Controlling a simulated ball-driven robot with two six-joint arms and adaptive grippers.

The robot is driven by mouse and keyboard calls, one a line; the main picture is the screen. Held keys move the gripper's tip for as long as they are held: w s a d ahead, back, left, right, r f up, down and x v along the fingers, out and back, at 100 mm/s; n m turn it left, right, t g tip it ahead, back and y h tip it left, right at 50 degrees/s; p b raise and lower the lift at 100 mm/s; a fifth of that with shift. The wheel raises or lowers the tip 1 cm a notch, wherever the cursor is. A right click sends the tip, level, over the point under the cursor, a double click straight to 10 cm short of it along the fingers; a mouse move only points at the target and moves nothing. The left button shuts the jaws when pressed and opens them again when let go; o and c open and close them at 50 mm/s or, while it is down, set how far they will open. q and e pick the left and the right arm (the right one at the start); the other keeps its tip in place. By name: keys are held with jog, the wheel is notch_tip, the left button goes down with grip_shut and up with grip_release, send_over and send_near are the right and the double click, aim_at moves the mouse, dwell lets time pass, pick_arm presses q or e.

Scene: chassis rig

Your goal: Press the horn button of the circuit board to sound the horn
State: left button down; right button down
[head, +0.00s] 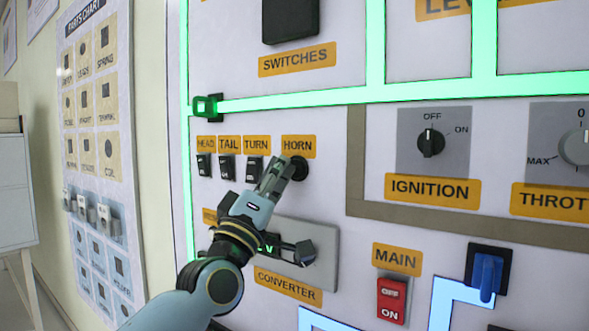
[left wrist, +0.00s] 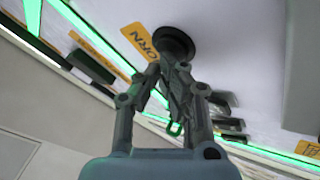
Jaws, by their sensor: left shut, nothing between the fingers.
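The horn button (head: 299,168) is a round black button under the orange HORN label (head: 298,147) on the white circuit board (head: 330,120). In the head view my left gripper (head: 285,164) is shut and empty, with its fingertips at the button's left side, partly covering it. In the left wrist view the dark round button (left wrist: 176,42) is just beyond the tips of my left gripper (left wrist: 165,68). I cannot tell whether the tips touch it. My right gripper is in neither view.
The HEAD, TAIL and TURN switches (head: 228,167) sit left of the button. Below are the converter (head: 322,245) and red MAIN switch (head: 392,299). The ignition knob (head: 431,142) is to the right. Green lit strips (head: 340,100) run above. A parts chart (head: 98,120) hangs at left.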

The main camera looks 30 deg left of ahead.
pick_arm(q)
jog(key=shift+s+p, duration=0.3)
jog(key=shift+s, duration=0.4)
jog(key=s+p, duration=0.2)
jog(key=s, duration=0.3)
jog(key=shift+a, duration=0.2)
dwell(0.6)
